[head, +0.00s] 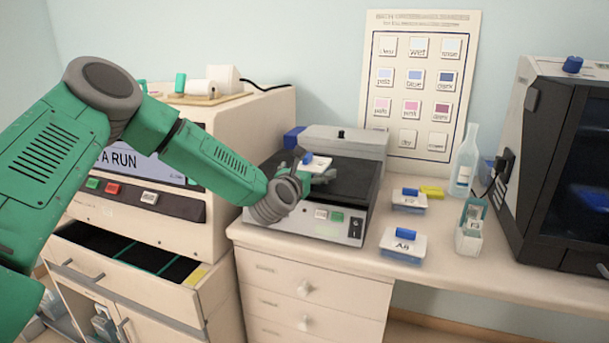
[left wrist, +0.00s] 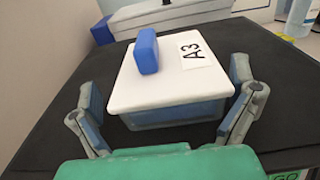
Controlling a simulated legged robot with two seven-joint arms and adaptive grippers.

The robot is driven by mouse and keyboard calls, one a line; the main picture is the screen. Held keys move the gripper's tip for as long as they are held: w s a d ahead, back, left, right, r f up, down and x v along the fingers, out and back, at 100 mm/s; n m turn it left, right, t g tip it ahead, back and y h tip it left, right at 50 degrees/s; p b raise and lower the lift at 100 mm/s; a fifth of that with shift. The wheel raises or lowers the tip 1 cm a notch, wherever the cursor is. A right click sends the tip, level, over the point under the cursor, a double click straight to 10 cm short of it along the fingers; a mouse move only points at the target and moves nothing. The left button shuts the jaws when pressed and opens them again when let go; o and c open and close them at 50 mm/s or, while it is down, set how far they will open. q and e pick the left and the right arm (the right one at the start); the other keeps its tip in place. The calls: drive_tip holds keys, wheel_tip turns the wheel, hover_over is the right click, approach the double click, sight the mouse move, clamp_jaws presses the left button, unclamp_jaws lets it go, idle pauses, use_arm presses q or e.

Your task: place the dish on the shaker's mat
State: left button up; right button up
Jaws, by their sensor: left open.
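The dish (left wrist: 170,85) has a white lid with a blue handle and an A3 label, above a blue-tinted body. It stands upright on the shaker's black mat (left wrist: 270,65), between the fingers of my left gripper (left wrist: 168,108). The fingers are spread on either side with gaps, so the gripper is open. In the head view the dish (head: 316,162) is partly hidden by my left gripper (head: 312,175), which is over the mat (head: 352,182). The shaker (head: 330,229) has a green button on its front. My right gripper is not in view.
Two more lidded dishes (head: 403,243) (head: 409,199) stand on the bench right of the shaker, near a yellow item (head: 432,191). A clear bottle (head: 465,160) and a small holder (head: 471,232) stand farther right, before a dark-fronted cabinet (head: 570,160). An open drawer (head: 125,255) is at left.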

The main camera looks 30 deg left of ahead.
use_arm(q)
drive_tip(key=b+v, duration=0.1)
drive_tip(key=v, duration=1.1)
drive_tip(key=s+d+f+m+g+h, duration=0.25)
drive_tip(key=s+d+f+m, duration=0.25)
drive_tip(key=f+m, duration=0.25)
drive_tip(key=s+d+f+m+g+h, duration=0.25)
drive_tip(key=s+d+f+m, duration=0.2)
drive_tip(key=f+m, duration=0.35)
drive_tip(key=s+d+f+m+g+h, duration=0.1)
drive_tip(key=s+d+f+m+g, duration=0.35)
drive_tip(key=f, duration=0.45)
drive_tip(key=s+a+f+m+g+y, duration=0.1)
drive_tip(key=s+f+m+g, duration=0.2)
drive_tip(key=s+m, duration=0.6)
drive_tip(key=s+f+m+g, duration=0.3)
drive_tip(key=s+f+m, duration=0.4)
drive_tip(key=s+m, duration=0.3)
drive_tip(key=s, duration=0.4)
drive_tip(key=shift+a+f+y, duration=0.4)
drive_tip(key=shift+s+f+g, duration=0.1)
drive_tip(key=shift+f+g, duration=0.05)
drive_tip(key=shift+g, duration=0.1)
